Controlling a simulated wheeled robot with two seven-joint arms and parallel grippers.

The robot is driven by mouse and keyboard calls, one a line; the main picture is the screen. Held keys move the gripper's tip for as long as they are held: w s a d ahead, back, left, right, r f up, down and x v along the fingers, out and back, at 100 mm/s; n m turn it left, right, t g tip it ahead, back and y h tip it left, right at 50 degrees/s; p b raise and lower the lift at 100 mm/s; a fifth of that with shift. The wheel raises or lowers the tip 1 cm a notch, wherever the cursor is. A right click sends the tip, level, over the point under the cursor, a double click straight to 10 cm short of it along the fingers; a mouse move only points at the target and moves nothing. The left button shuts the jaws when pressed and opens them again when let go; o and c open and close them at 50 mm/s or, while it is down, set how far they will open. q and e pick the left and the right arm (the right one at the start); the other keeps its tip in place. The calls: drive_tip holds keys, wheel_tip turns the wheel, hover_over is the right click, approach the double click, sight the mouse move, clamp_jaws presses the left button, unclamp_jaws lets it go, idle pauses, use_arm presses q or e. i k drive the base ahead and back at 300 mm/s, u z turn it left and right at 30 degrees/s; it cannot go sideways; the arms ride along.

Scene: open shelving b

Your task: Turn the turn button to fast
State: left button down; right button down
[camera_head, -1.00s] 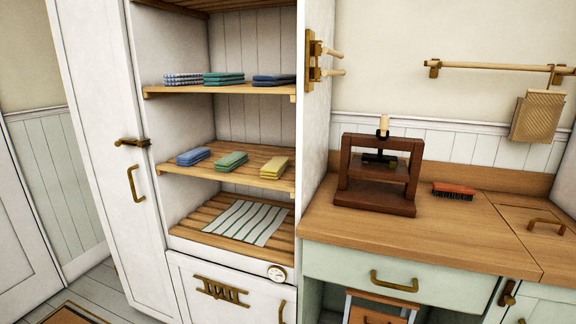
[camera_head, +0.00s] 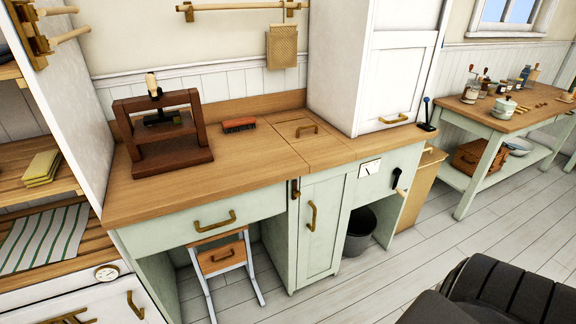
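A small dark brown and brass fitting (camera_head: 295,189), which looks like a turn button, is at the upper left edge of the narrow pale green cupboard door (camera_head: 322,235). It is too small to tell clearly which way it is turned. The door looks shut and has a brass handle (camera_head: 312,216). A black knob-like fitting (camera_head: 396,178) is on the green front farther right, beside a small white plate (camera_head: 370,168) with a mark on it. Neither of my grippers is in view.
The wooden counter (camera_head: 240,160) holds a brown wooden press (camera_head: 165,145) and a red brush (camera_head: 239,125). A stool (camera_head: 222,258) and a dark bin (camera_head: 361,230) stand beneath it. A green-legged table (camera_head: 480,122) is at right. The plank floor (camera_head: 430,255) before the counter is largely clear.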

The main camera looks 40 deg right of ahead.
sight(296, 193)
drive_tip(key=z, duration=0.7)
drive_tip(key=k, duration=1.3)
drive_tip(key=u, duration=0.1)
drive_tip(key=i, duration=0.45)
drive_tip(key=z, duration=1.15)
drive_tip(key=i, duration=0.7)
drive_tip(key=z, duration=0.5)
